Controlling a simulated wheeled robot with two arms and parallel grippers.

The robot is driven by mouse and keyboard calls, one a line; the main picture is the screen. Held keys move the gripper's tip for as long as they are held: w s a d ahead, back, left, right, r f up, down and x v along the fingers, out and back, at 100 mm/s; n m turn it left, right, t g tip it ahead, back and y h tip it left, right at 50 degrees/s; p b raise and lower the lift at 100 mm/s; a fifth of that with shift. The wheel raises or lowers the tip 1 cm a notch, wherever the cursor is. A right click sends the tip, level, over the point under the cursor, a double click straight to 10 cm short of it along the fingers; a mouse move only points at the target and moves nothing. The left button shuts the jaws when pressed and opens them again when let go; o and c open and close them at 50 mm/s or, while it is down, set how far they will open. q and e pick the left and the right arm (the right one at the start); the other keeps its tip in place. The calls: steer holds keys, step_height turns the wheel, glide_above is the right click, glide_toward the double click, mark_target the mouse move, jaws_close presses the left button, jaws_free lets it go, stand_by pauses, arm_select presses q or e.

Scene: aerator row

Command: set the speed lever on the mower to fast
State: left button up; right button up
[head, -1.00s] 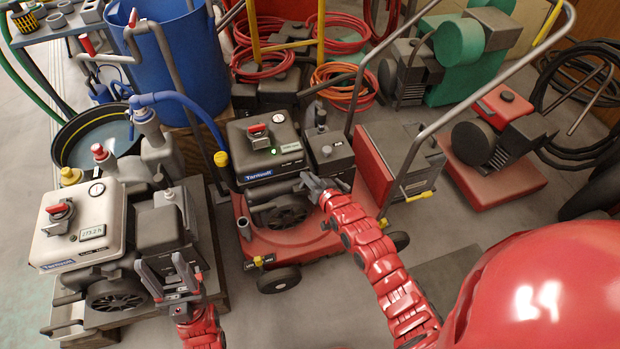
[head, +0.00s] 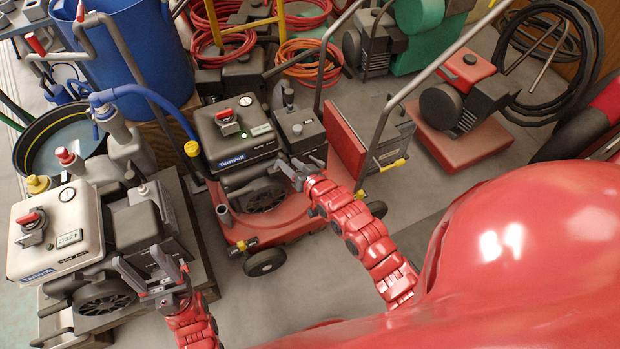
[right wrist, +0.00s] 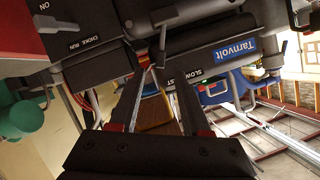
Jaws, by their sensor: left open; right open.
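The mower has a red deck (head: 290,222) and a dark engine (head: 235,135) labelled Tarnvolt. It stands in the middle of the head view. My right gripper (head: 303,172) is open at the engine's right front, below the small dark box. In the right wrist view, its open fingers (right wrist: 155,85) point at the engine front, near a SLOW/FAST label (right wrist: 185,80) that is partly covered. A grey bar (right wrist: 163,45) sticks down just beyond the fingertips; I cannot tell whether it is the speed lever, or its setting. My left gripper (head: 150,272) is open and empty at the lower left.
A pale engine unit (head: 55,235) on a stand is beside my left gripper. The mower's handlebar (head: 400,100) rises right of my right gripper. A blue barrel (head: 125,55), coiled hoses (head: 300,60) and a red-based machine (head: 465,140) stand behind.

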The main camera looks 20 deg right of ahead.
steer(key=p+v, duration=0.2)
steer(key=v, duration=1)
steer(key=shift+s+r, duration=0.15)
steer(key=shift+s, duration=0.2)
steer(key=shift+w+d, duration=0.1)
steer(key=shift+d, duration=0.05)
